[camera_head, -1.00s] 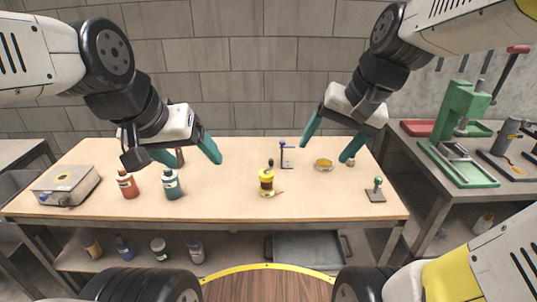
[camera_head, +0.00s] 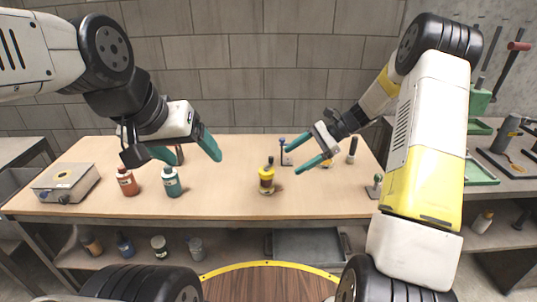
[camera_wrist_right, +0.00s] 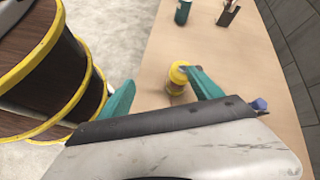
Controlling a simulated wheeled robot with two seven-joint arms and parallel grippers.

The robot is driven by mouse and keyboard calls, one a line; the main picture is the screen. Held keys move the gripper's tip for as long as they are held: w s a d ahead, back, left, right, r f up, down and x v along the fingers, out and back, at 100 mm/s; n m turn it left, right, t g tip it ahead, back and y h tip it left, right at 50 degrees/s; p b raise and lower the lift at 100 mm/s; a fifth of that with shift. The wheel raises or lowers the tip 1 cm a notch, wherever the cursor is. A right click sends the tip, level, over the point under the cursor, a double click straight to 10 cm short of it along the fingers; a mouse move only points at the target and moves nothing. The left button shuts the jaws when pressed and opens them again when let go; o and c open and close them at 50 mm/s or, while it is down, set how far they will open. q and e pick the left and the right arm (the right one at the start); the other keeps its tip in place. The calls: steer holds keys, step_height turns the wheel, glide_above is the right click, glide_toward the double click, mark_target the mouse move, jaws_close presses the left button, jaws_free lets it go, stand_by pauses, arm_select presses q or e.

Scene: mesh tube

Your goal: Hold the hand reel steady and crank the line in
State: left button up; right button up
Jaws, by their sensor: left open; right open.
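The hand reel (camera_head: 267,182) is a small yellow upright spool with a dark knob on top. It stands on the wooden table near the middle. In the right wrist view, the reel (camera_wrist_right: 177,80) shows beyond the fingers, close to the right-hand one. My left gripper (camera_head: 189,153) is open and empty, above the table to the left of the reel. My right gripper (camera_head: 293,160) is open and empty, to the right of the reel, its fingers pointing left towards it. They appear apart from the reel. The line cannot be made out.
A red bottle (camera_head: 127,182), a teal bottle (camera_head: 171,182) and a grey box (camera_head: 66,182) stand at left. A blue-topped stand (camera_head: 285,156) is close behind my right gripper. A green-knobbed post (camera_head: 375,187) stands near the right edge. The table (camera_head: 225,200) is clear in front.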

mark_target(270, 184)
steer(key=w+f+m+y, duration=0.1)
steer(key=f, duration=0.3)
steer(key=w+f+m+y, duration=0.1)
steer(key=w+f+m, duration=0.1)
steer(key=f, duration=0.2)
steer(key=w+f+m+t+y, duration=0.1)
steer(key=f+m, duration=0.1)
steer(key=f, duration=0.1)
steer(key=shift+w+d+f+y, duration=0.25)
steer(key=shift+d+f+y, duration=0.1)
steer(key=shift+f+y, duration=0.05)
steer(key=shift+x, duration=5)
steer(key=shift+c, duration=0.2)
steer(key=c, duration=0.9)
steer(key=shift+d, duration=0.1)
steer(key=shift+c, duration=0.2)
